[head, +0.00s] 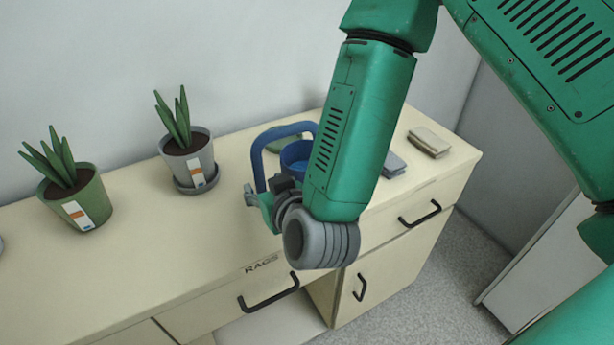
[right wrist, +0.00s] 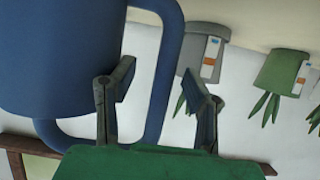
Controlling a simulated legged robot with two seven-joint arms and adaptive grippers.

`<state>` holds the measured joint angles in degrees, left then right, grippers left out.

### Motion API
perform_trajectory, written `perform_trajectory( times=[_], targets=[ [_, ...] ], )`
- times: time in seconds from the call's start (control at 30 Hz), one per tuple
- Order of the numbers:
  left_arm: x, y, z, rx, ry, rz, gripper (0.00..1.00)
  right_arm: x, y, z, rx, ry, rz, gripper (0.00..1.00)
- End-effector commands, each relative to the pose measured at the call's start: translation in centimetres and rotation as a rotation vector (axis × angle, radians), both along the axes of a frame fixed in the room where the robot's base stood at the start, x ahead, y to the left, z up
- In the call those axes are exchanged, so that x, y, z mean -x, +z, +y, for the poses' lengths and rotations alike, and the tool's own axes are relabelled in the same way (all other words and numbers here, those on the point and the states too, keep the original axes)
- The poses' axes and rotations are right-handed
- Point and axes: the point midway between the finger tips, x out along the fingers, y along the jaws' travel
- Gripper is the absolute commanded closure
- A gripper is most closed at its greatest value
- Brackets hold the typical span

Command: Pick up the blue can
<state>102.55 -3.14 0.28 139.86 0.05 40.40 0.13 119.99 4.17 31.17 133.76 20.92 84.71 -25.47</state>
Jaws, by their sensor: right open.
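The blue can (head: 296,157) stands on the cream cabinet top, with a large looped handle (head: 258,160) at its left. My right forearm hides much of its body. In the right wrist view the can's body (right wrist: 55,55) fills the upper left, and its handle (right wrist: 167,75) passes between the two fingers in the picture. My right gripper (head: 266,194) is open and empty, in front of the handle; it also shows in the right wrist view (right wrist: 160,100). Whether the fingers straddle the handle in depth, I cannot tell. My left gripper is not in view.
A grey potted plant (head: 190,160) and a green potted plant (head: 78,195) stand left of the can. Grey stacked items (head: 393,165) and a tan block (head: 429,142) lie to the right. Drawer handles (head: 268,298) stick out in front. The cabinet top's front left is clear.

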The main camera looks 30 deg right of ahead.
Motion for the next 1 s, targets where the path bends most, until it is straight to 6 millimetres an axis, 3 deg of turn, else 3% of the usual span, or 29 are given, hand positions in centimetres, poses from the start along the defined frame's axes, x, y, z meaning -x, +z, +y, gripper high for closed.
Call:
perform_trajectory(
  times=[0.13, 0.37, 0.5, 0.83, 1.0],
  targets=[
    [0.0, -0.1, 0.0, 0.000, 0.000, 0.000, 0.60, -1.3, -0.5, 0.1, 0.001, -0.001, -0.001, 0.58],
    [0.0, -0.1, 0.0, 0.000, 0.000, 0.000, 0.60, -1.3, -0.6, 0.1, 0.001, 0.001, 0.000, 0.58],
    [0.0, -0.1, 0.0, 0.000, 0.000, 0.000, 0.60, -1.3, -0.6, 0.0, 0.000, 0.001, 0.000, 1.00],
    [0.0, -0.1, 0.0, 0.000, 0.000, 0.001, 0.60, -1.3, -0.5, 0.0, 0.002, 0.001, -0.003, 1.00],
    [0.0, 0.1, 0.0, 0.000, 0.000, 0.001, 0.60, -1.4, 0.5, 0.0, 0.001, 0.000, -0.004, 1.00]
  ],
)
